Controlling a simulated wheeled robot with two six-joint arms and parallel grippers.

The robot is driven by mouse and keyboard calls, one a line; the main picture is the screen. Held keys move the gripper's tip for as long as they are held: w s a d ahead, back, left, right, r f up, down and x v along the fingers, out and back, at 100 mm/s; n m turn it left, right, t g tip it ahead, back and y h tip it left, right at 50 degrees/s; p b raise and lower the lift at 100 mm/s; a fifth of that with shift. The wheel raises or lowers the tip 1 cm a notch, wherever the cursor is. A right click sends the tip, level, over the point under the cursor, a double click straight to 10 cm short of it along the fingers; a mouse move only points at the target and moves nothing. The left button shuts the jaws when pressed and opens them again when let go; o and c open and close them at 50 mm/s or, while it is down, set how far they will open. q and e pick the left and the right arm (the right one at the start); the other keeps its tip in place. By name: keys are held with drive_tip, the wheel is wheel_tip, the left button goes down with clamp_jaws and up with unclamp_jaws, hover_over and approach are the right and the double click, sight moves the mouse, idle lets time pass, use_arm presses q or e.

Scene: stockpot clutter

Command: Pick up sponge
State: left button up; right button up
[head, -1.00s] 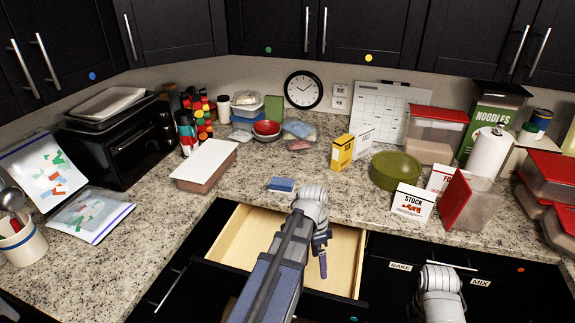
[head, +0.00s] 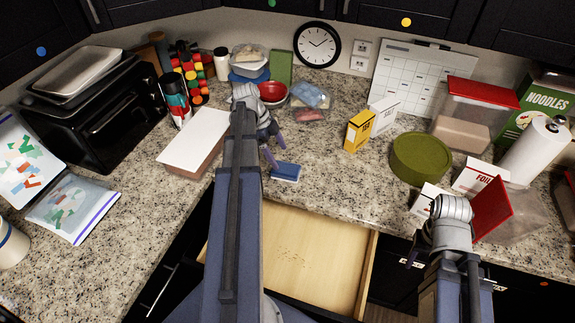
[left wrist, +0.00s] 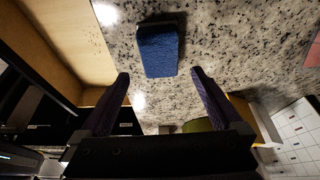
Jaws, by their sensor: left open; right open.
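The blue sponge (head: 286,171) lies flat on the granite counter, just behind the open drawer. It also shows in the left wrist view (left wrist: 158,50), lying beyond the fingertips and roughly between their lines. My left gripper (head: 273,149) is open and empty above the counter, just left of and behind the sponge in the head view. The sponge is apart from both fingers. My right gripper (head: 411,253) hangs low near the counter's front edge at the right, with a finger showing and the rest hidden by its wrist.
An open, pale wooden drawer (head: 300,250) sits below the counter edge. A white-topped box (head: 195,137) stands left of my left arm. A yellow box (head: 359,131) and green round container (head: 420,157) stand to the right. Counter around the sponge is clear.

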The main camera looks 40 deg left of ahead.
sight(286, 168)
use_arm(q)
drive_tip(key=shift+d+f+b, duration=0.2)
drive_tip(key=shift+f+b, duration=0.3)
drive_tip(key=shift+b, duration=0.05)
drive_tip(key=shift+b+x, duration=0.75)
drive_tip(key=shift+x, duration=0.1)
drive_tip(key=b+x, duration=0.4)
drive_tip(key=x, duration=0.1)
drive_tip(key=shift+a+b, duration=0.1)
drive_tip(key=shift+b, duration=0.2)
drive_tip(key=shift+f, duration=0.25)
drive_tip(key=c, duration=1.2)
drive_tip(key=shift+r, duration=0.15)
wheel_tip(286, 168, up, 10)
drive_tip(key=p, duration=1)
drive_tip(key=shift+r, duration=0.1)
